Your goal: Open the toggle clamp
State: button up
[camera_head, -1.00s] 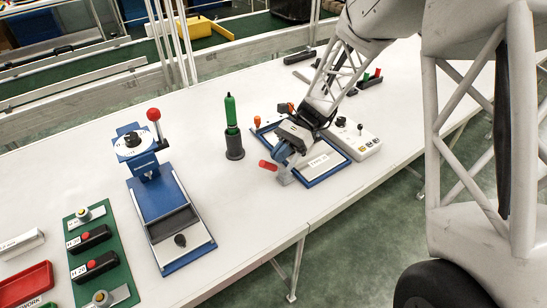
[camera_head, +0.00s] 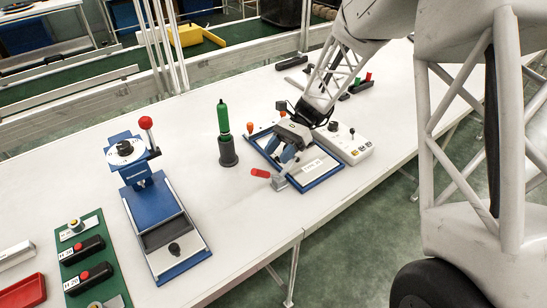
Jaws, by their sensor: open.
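The toggle clamp's red handle (camera_head: 260,173) lies low at the left front edge of a blue-edged board (camera_head: 322,180) and points left. Its grey metal part (camera_head: 279,183) is at the board's front left corner. The board carries a white plate with a label. My gripper (camera_head: 288,156) is over the board's left part, behind and to the right of the red handle, and looks apart from it. It is open with nothing visible in it. Its fingers are small here and partly hide the clamp's body behind them.
A green bottle-shaped tool (camera_head: 224,118) in a dark holder stands left of the board. A grey control box (camera_head: 345,143) stands close on its right. A blue press with a red knob (camera_head: 146,123) stands further left.

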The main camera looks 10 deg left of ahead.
jog(key=v, duration=0.4)
jog(key=shift+w+d+r, duration=0.1)
jog(key=shift+w+d, duration=0.05)
jog(key=shift+w, duration=0.15)
jog(key=m+t+h, duration=0.2)
jog(key=t, duration=0.6)
send_over(265, 175)
jog(key=w, duration=0.1)
jog(key=shift+w+d+r, duration=0.15)
jog(key=shift+d+r, duration=0.1)
jog(key=shift+r, duration=0.05)
jog(key=shift+s+a+r+m+t+h, duration=0.15)
jog(key=shift+s+t, duration=0.15)
jog(key=shift+t, duration=0.15)
jog(key=shift+s+a+r+m+t+h, duration=0.15)
jog(key=shift+s+t, duration=0.15)
jog(key=shift+t, duration=0.15)
jog(key=shift+f, duration=0.15)
jog(key=shift+x, duration=3.75)
jog(key=shift+c, duration=0.2)
